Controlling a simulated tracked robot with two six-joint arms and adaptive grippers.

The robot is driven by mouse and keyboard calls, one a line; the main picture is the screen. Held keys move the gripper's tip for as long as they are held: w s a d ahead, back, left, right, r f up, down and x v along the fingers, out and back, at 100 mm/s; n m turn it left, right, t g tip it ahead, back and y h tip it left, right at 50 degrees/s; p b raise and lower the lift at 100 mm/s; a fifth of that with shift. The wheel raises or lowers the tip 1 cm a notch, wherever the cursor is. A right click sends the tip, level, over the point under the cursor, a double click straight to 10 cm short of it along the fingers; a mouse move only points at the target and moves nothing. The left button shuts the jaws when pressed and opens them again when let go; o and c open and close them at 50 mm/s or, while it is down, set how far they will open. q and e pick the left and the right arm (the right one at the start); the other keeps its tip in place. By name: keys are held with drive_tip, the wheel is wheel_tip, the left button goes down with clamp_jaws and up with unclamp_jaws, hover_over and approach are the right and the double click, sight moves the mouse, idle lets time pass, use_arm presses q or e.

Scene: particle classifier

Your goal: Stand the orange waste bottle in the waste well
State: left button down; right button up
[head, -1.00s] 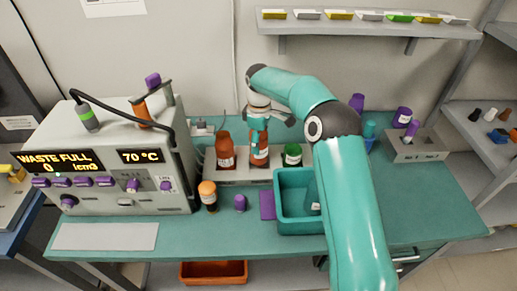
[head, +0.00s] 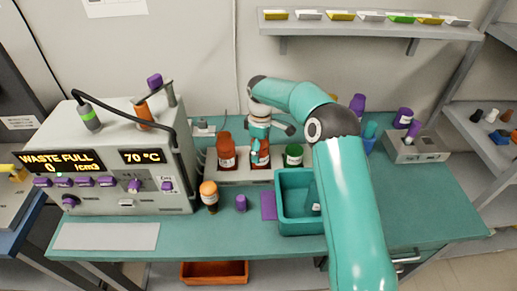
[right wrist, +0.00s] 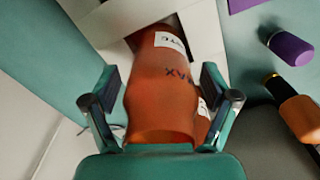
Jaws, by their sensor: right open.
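Two orange-brown bottles stand in a light grey block with wells at the back of the bench: a left one (head: 226,152) and a right one (head: 262,155). My right gripper (head: 256,147) is at the right bottle and partly covers it. In the right wrist view an orange bottle (right wrist: 160,95) with a white label and dark marking lies between the open fingers (right wrist: 160,112), with a gap on each side. Its far end is at a square well (right wrist: 134,40) in the block. Part of another label shows behind it. My left gripper is not in view.
A green-capped bottle (head: 293,155) stands right of the orange ones. The grey machine (head: 120,190) on the left reads WASTE FULL.

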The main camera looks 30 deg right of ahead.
wheel_tip(320, 180, up, 12)
drive_tip(key=shift+f, duration=0.1)
idle(0.4)
idle(0.4)
